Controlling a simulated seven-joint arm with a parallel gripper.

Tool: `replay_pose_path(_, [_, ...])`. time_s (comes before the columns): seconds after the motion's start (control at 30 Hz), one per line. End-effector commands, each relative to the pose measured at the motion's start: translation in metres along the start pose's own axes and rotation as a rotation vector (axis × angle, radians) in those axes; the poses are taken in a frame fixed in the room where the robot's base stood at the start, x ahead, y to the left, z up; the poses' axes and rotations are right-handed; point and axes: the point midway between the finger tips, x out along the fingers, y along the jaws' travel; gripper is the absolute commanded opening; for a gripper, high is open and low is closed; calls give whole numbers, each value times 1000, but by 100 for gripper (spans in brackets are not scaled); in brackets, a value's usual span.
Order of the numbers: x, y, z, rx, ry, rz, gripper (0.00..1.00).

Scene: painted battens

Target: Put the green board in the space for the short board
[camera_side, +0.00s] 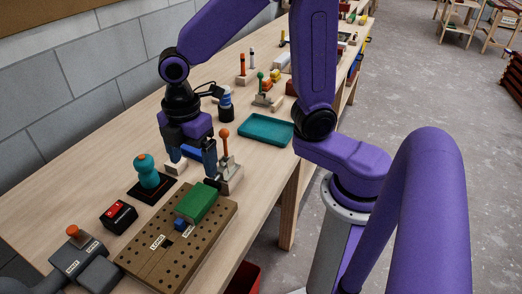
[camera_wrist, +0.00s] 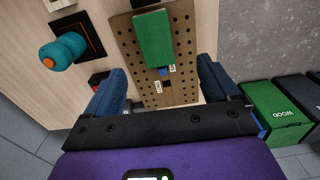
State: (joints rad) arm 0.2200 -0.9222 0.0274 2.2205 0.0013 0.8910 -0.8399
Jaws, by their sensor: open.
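The green board (camera_side: 197,203) is a block lying at the far end of the brown pegboard (camera_side: 148,268). In the wrist view the green board (camera_wrist: 154,38) lies lengthwise along the pegboard (camera_wrist: 128,52). A small blue piece (camera_side: 180,224) sits close to its near end, between a label reading LONG (camera_side: 157,242) and another label (camera_side: 187,232), too small to read surely. Whether the board sits in a recess is unclear.
A teal knob (camera_side: 148,173) on a black plate stands left of my gripper. An orange-topped lever (camera_side: 225,150) stands close on its right. A red-and-black switch box (camera_side: 119,215) lies left of the pegboard. A teal tray (camera_side: 266,130) lies farther back.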

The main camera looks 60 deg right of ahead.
Motion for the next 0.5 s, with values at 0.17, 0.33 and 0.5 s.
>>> replay_pose_path(0.17, [-5,-33,17,87,6,5,88])
replay_pose_path(0.33, [-8,-69,36,188,13,7,88])
replay_pose_path(0.5, [-9,-106,58,288,19,8,88])
